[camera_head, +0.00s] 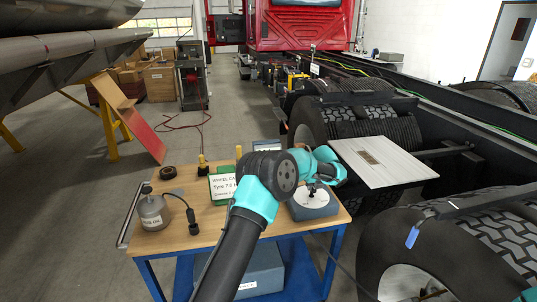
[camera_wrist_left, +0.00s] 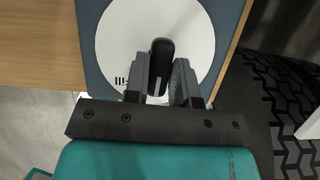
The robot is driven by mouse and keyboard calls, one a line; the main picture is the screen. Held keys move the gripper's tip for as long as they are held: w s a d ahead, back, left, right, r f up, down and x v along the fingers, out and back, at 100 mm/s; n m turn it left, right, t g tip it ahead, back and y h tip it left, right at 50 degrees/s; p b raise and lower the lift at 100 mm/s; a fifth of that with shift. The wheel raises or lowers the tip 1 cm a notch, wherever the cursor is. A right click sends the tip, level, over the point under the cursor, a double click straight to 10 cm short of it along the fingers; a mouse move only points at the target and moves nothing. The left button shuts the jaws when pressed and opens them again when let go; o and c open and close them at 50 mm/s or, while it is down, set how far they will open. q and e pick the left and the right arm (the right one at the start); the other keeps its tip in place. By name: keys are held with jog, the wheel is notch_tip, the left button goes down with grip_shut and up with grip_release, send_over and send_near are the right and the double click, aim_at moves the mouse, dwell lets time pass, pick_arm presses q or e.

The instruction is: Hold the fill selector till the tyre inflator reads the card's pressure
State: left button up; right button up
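The tyre inflator (camera_head: 318,208) is a blue-grey box with a white round dial (camera_wrist_left: 112,40), at the right end of the wooden-topped cart. The black fill selector (camera_wrist_left: 161,56) stands up on the dial. My left gripper (camera_wrist_left: 160,78) is over the inflator with one finger on each side of the selector, and it looks shut on it. The fingers and selector hide part of the dial, and I can make out no needle or reading. The wheel card (camera_head: 222,184), green and white, stands at mid-cart. It reads "Tyre 7.0", the rest hidden by my arm. My right gripper is not in view.
The cart top (camera_head: 180,250) also holds a grey canister (camera_head: 153,213) with a hose, a black ring (camera_head: 168,172) and a yellow-topped black item (camera_head: 203,167). Large truck tyres (camera_head: 440,250) and a pale flat plate (camera_head: 385,161) are close on the right.

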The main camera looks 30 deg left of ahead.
pick_arm(q)
jog(key=o, duration=0.4)
jog(key=shift+o, duration=0.2)
jog(key=v, duration=0.7)
dwell(0.4)
jog(key=shift+a, duration=0.1)
